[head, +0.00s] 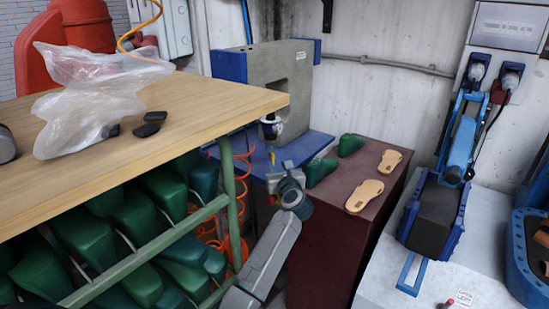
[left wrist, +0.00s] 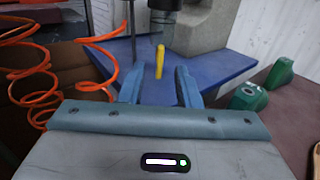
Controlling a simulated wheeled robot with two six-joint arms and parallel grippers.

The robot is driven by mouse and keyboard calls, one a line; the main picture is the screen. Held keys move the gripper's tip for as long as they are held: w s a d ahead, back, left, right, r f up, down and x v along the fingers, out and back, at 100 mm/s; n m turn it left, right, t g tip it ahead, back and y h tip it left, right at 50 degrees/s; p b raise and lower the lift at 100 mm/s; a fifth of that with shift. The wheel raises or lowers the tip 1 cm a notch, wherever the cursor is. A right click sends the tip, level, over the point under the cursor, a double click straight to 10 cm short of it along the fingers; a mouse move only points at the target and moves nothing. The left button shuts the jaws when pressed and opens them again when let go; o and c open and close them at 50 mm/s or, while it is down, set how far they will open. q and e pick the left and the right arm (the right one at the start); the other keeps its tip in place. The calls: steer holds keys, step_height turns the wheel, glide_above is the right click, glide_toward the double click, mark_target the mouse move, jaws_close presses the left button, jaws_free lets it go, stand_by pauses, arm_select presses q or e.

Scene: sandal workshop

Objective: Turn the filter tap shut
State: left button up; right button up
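The filter tap is a small yellow lever (head: 271,157) under a dark and white filter body (head: 271,128) beside the grey press. In the left wrist view the lever (left wrist: 160,61) hangs nearly upright below the dark filter cylinder (left wrist: 164,22). My left gripper (left wrist: 159,84) is open, its two blue-grey fingers apart with the lever showing in line with the gap, seemingly just beyond the tips. I see no contact. In the head view the left gripper (head: 280,172) is below and slightly right of the lever. My right gripper is not in view.
The wooden table (head: 190,105) with a plastic bag (head: 90,95) stands left, its green leg (head: 231,190) close to my left arm. Orange coiled hose (left wrist: 105,65) hangs left of the gripper. A blue press base (left wrist: 125,62) lies behind; a brown bench (head: 345,225) with soles stands right.

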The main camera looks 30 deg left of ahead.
mark_target(273, 157)
arm_select(q)
steer(key=x, duration=0.5)
steer(key=shift+p, duration=0.3)
steer(key=shift+w+f, duration=0.1)
jaws_close()
